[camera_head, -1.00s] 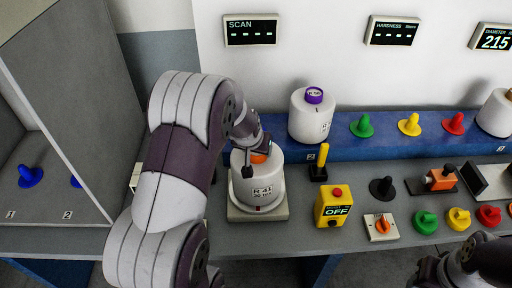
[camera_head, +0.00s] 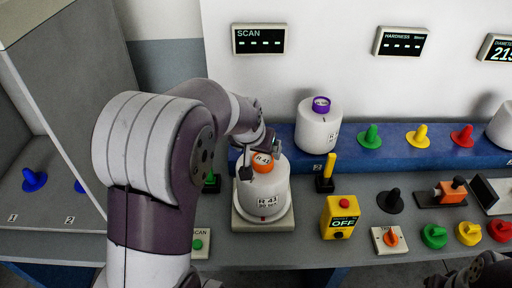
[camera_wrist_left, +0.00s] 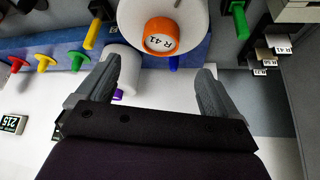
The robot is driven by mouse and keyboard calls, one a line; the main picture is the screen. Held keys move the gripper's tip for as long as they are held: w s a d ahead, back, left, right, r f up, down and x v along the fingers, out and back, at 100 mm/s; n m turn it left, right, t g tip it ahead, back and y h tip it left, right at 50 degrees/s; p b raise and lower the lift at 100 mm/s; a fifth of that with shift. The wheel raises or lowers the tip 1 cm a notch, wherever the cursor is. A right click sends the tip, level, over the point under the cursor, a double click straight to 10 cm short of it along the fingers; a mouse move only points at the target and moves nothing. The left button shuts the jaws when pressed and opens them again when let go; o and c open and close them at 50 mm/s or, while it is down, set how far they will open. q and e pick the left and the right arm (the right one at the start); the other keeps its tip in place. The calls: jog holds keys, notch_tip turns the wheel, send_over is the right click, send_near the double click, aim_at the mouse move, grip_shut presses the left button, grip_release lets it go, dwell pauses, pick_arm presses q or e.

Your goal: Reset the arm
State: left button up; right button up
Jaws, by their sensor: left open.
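My left arm (camera_head: 150,150) comes in from the left of the head view. Its gripper (camera_head: 258,150) is open and empty, close to the orange top (camera_head: 262,162) of a white bobbin (camera_head: 264,194) marked R 41. The bobbin stands upright on a pale square base (camera_head: 239,222). In the left wrist view, my left gripper's fingers (camera_wrist_left: 158,78) are spread apart, and the orange top (camera_wrist_left: 160,36) lies beyond them, not between them. Only a dark part of my right arm (camera_head: 478,272) shows at the bottom right; its gripper is out of frame.
A white bobbin with a purple top (camera_head: 318,127) stands on the blue ledge (camera_head: 395,157) behind. A yellow OFF box (camera_head: 340,218), a yellow upright peg (camera_head: 326,172) and a SCAN button (camera_head: 198,244) are near the bobbin. A grey partition (camera_head: 85,85) stands at left.

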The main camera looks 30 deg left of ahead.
pick_arm(q)
jog(key=shift+v, duration=1.85)
jog(key=shift+r, duration=0.1)
